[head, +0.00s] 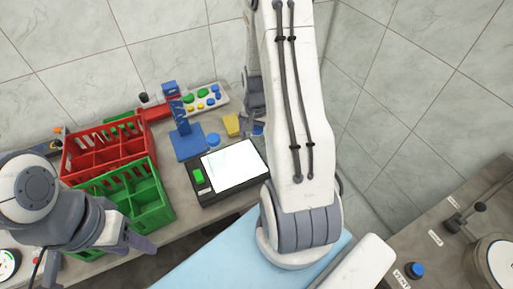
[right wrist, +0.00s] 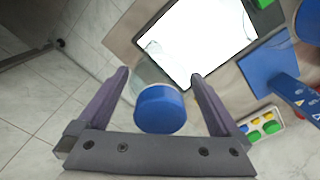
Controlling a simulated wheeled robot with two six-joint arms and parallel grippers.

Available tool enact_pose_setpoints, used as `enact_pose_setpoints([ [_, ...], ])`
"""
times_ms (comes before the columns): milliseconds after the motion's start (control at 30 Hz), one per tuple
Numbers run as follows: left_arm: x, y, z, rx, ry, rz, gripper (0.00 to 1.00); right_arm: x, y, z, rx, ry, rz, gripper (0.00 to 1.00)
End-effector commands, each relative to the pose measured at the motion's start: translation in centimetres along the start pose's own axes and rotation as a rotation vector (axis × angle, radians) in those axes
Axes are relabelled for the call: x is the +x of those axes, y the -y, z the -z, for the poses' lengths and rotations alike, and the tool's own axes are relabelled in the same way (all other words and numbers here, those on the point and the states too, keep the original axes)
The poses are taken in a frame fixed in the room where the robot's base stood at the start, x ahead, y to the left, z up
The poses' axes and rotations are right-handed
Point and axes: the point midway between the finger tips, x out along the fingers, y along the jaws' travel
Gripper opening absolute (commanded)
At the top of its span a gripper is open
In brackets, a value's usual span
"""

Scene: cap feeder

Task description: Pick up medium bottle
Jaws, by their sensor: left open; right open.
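A bottle with a blue cap (right wrist: 160,108) and a pale, see-through body shows in the right wrist view. It appears between the two fingers of my right gripper (right wrist: 160,76), which is open, with gaps on both sides. I cannot tell how far below the fingers it is. No size comparison shows which bottle is the medium one. In the head view my right arm hides most of that spot. My left gripper (head: 142,240) is open and empty beside the green crate.
A black device with a white panel (head: 232,165) lies on the bench. A blue stand (head: 188,146), a yellow block (head: 232,125) and a tray of coloured caps (head: 207,99) are nearby. A red crate (head: 82,165) and a green crate (head: 148,205) stand left. Tiled walls close the back.

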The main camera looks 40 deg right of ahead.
Motion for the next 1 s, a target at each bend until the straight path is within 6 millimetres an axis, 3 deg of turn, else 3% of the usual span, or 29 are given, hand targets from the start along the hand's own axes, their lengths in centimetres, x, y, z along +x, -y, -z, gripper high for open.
enact_pose_setpoints([
  [67, 0.0, 0.0, 0.0, 0.000, 0.000, 0.000, 0.50, 0.0, 0.0, 0.0, 0.000, 0.000, 0.000, 1.00],
  [100, 0.0, 0.0, 0.0, 0.000, 0.000, 0.000, 0.50, 0.0, 0.0, 0.0, 0.000, 0.000, 0.000, 0.92],
  [300, 0.0, 0.0, 0.0, 0.000, 0.000, 0.000, 0.50, 0.0, 0.0, 0.0, 0.000, 0.000, 0.000, 0.16],
  [333, 0.0, 0.0, 0.0, 0.000, 0.000, 0.000, 0.50, 0.0, 0.0, 0.0, 0.000, 0.000, 0.000, 0.04],
  [367, 0.0, 0.0, 0.0, 0.000, 0.000, 0.000, 0.50, 0.0, 0.0, 0.0, 0.000, 0.000, 0.000, 0.00],
  [767, 0.2, 0.0, 0.0, 0.000, 0.000, 0.000, 0.50, -0.5, 0.0, 0.1, 0.000, -0.002, 0.001, 0.00],
  [1000, 1.1, 0.1, -0.1, 0.001, 0.000, 0.000, 0.50, -3.3, 0.1, 0.2, 0.000, -0.008, 0.005, 0.00],
])
